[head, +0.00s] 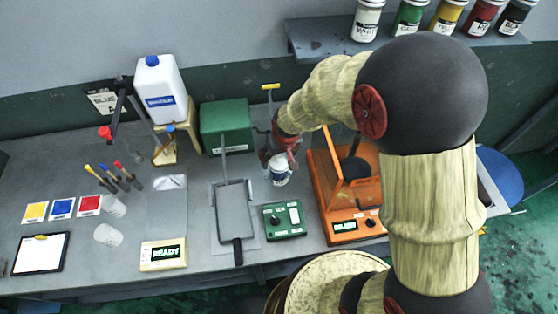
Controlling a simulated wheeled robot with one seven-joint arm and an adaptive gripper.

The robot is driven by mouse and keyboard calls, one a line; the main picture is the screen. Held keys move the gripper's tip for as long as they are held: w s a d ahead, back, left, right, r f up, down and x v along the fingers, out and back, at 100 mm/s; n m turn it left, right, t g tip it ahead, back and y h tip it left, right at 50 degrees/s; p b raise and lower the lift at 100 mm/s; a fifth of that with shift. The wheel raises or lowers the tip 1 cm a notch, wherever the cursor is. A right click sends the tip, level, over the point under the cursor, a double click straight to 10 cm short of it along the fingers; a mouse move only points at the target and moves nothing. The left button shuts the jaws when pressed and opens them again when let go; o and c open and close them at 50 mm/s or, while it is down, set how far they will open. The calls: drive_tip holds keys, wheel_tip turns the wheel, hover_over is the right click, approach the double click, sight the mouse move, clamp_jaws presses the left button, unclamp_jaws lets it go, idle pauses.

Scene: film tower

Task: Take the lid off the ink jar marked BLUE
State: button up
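A small white jar (280,176) with a dark blue marking stands on the grey bench, between the green box and the orange device. Its lettering is too small to read. My gripper (279,158) is at the top of this jar, reaching down from the upper right. The fingers cover the jar's top, so I cannot tell whether a lid is on it or whether the fingers grip anything.
An orange device (345,228) stands close on the right, and a green control box (285,220) in front. A green box (226,125), a grey tray (234,205) and a white canister (160,92) are to the left. Several labelled jars stand on the wall shelf (325,44).

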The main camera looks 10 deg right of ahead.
sight(279, 156)
drive_tip(key=c, duration=1)
drive_tip(key=shift+r, duration=0.45)
wheel_tip(279, 156, up, 2)
drive_tip(key=shift+w+r, duration=0.1)
drive_tip(key=s+r, duration=0.3)
drive_tip(key=s, duration=0.1)
drive_tip(key=s+r+p, duration=0.1)
drive_tip(key=s+r, duration=0.2)
drive_tip(key=s, duration=0.2)
drive_tip(key=s+r, duration=0.4)
drive_tip(key=s, duration=0.1)
drive_tip(key=shift+s+d, duration=0.1)
drive_tip(key=shift+d, duration=0.2)
